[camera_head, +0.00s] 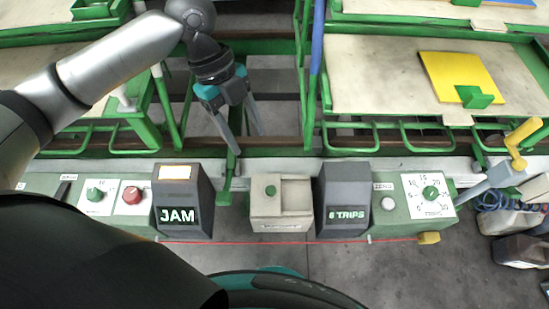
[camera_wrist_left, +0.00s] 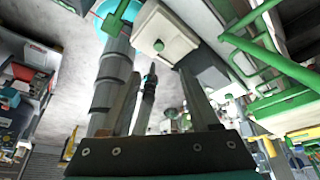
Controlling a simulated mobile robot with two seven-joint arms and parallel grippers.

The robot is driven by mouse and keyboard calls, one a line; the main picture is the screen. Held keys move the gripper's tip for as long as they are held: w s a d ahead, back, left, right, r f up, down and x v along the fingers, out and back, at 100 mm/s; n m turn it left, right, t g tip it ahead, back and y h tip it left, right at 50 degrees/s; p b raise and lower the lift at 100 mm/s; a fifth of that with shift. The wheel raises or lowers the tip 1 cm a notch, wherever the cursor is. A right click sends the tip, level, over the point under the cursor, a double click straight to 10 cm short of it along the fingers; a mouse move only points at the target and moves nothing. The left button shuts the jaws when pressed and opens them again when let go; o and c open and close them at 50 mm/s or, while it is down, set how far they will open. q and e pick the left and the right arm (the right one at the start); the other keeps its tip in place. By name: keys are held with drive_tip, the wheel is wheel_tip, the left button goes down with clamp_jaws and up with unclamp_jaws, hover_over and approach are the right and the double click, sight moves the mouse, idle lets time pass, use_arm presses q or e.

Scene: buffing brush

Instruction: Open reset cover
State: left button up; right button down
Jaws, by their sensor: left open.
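A pale beige box (camera_head: 268,207) with a green knob (camera_head: 270,190) stands at the middle of the control panel in the head view. It seems to be the reset cover; its front label is too small to read. A pale box with a green knob (camera_wrist_left: 159,45) also shows near the top of the left wrist view. My left gripper (camera_head: 241,125) is open and empty, above and behind the panel, a little left of the box and apart from it. Its two fingers also show in the left wrist view (camera_wrist_left: 158,100). My right gripper cannot be made out.
A dark JAM display (camera_head: 183,203) stands left of the box and a 6 TRIPS display (camera_head: 342,205) right of it. A red knob (camera_head: 132,195) and a white dial (camera_head: 428,195) lie farther out. A red cord (camera_head: 270,242) runs along the front. Green-framed tables stand behind.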

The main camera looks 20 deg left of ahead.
use_arm(q)
drive_tip(key=b, duration=0.3)
approach(270, 189)
drive_tip(key=x, duration=0.7)
drive_tip(key=shift+s+d+f, duration=0.15)
drive_tip(key=shift+d+f, duration=0.05)
drive_tip(key=shift+f, duration=0.3)
use_arm(e)
drive_tip(key=s+f, duration=0.3)
use_arm(q)
drive_tip(key=shift+c, duration=0.4)
clamp_jaws()
use_arm(e)
drive_tip(key=shift+s+f+g, duration=0.1)
drive_tip(key=shift+s+g, duration=0.15)
drive_tip(key=shift+g, duration=0.05)
